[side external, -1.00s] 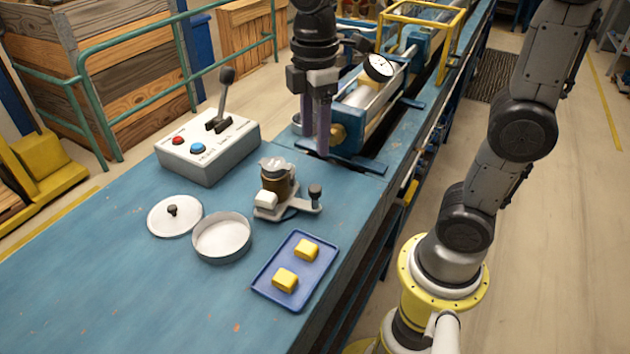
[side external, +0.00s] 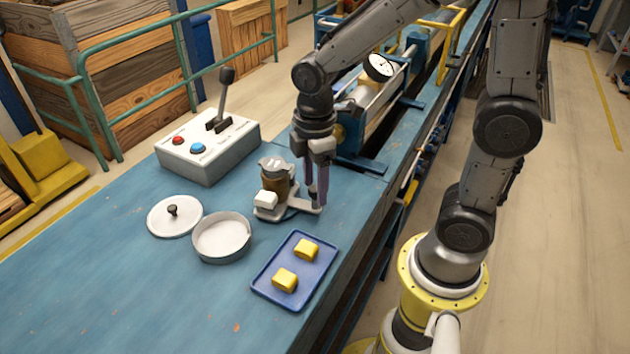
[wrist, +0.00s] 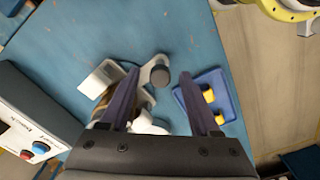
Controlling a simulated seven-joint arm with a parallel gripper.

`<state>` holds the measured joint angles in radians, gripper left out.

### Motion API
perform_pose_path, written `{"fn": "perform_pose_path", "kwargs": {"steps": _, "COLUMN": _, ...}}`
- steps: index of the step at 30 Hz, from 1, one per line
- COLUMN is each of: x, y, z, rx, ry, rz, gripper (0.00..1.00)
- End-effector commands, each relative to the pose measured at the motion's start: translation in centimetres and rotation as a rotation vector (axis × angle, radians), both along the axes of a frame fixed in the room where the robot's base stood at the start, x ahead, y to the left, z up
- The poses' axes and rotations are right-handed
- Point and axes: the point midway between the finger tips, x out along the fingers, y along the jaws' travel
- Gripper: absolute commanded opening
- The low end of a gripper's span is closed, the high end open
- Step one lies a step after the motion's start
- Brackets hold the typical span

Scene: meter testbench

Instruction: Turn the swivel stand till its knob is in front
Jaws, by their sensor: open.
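The swivel stand (side external: 267,212) is a pale base on the blue bench, carrying an amber jar (side external: 277,183) and a white block (side external: 269,199). Its arm points right in the side view; the dark knob on its end is hidden there behind my fingers. In the wrist view the knob (wrist: 160,77) shows at the end of the pale arm, between my fingertips in the picture. My gripper (side external: 317,200) is open, pointing down at the knob end of the stand. The wrist view shows its two fingers (wrist: 158,82) apart; I cannot tell whether either touches the knob.
A blue tray (side external: 262,283) with two yellow blocks lies in front of the stand. A round open pan (side external: 222,238) and its lid (side external: 174,217) lie to the left. A control box with a lever (side external: 208,150) and a gauge rig (side external: 378,68) stand behind.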

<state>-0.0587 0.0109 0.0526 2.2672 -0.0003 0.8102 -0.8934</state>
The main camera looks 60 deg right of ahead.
Motion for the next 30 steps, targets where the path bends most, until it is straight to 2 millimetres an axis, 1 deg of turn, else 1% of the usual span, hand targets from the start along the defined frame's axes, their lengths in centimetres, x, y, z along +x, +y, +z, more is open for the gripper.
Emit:
{"fn": "perform_pose_path", "kwargs": {"steps": 2, "x": 0.00, "y": 0.00, "z": 0.01, "rx": 0.000, "ry": 0.000, "rz": 0.000, "gripper": 0.61}}
{"fn": "perform_pose_path", "kwargs": {"steps": 3, "x": -0.01, "y": 0.01, "z": 0.01, "rx": 0.000, "ry": 0.000, "rz": 0.000, "gripper": 0.54}}
{"fn": "perform_pose_path", "kwargs": {"steps": 8, "x": 0.00, "y": 0.00, "z": 0.03, "rx": 0.000, "ry": 0.000, "rz": 0.000, "gripper": 0.25}}
{"fn": "perform_pose_path", "kwargs": {"steps": 12, "x": 0.00, "y": 0.00, "z": 0.04, "rx": 0.000, "ry": 0.000, "rz": 0.000, "gripper": 0.00}}
{"fn": "perform_pose_path", "kwargs": {"steps": 30, "x": 0.01, "y": 0.00, "z": 0.08, "rx": 0.000, "ry": 0.000, "rz": 0.000, "gripper": 0.00}}
